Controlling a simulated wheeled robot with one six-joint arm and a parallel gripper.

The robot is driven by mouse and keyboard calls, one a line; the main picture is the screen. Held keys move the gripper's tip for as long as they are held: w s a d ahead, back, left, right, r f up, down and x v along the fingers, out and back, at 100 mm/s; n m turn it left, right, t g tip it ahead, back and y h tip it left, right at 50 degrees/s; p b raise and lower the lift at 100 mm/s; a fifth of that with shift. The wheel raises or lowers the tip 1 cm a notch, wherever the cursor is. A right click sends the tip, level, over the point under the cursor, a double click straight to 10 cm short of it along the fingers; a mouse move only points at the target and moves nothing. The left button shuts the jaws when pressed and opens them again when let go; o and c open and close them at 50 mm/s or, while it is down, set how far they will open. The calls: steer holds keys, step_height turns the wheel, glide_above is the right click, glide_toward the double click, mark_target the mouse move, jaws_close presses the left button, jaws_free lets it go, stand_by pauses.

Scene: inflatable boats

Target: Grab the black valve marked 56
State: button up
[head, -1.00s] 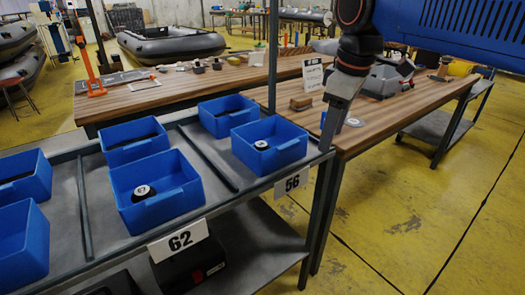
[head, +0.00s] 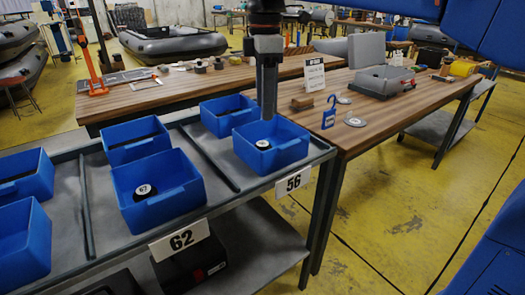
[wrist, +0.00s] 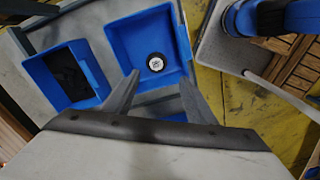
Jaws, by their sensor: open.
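A black valve with a white round top (head: 263,144) lies in the blue bin (head: 289,154) above the shelf tag 56 (head: 293,182). I cannot read the marking on its top. My gripper (head: 267,115) points down over this bin, above the valve, and its fingers partly cover the bin's back. In the wrist view the valve (wrist: 155,63) lies on the bin floor, just beyond and between the tips of my open gripper (wrist: 158,77). Nothing is between the fingers. Another black valve with a white top (head: 144,191) lies in the bin above tag 62.
Several other blue bins share the grey rack, one (head: 228,114) close behind the valve's bin. A divider bar (head: 207,160) runs to its left. A wooden table (head: 400,119) with a blue tag, discs and a grey case stands right behind. Yellow floor is free at right.

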mark_target(263, 144)
step_height(263, 144, down, 8)
steer(key=shift+r, duration=0.15)
steer(key=shift+w+a+f, duration=0.1)
steer(key=shift+w+f, duration=0.1)
steer(key=shift+f, duration=1.1)
steer(key=shift+w+a+f, duration=0.1)
steer(key=shift+w+f, duration=0.05)
steer(key=shift+f, duration=1.15)
steer(key=c, duration=0.9)
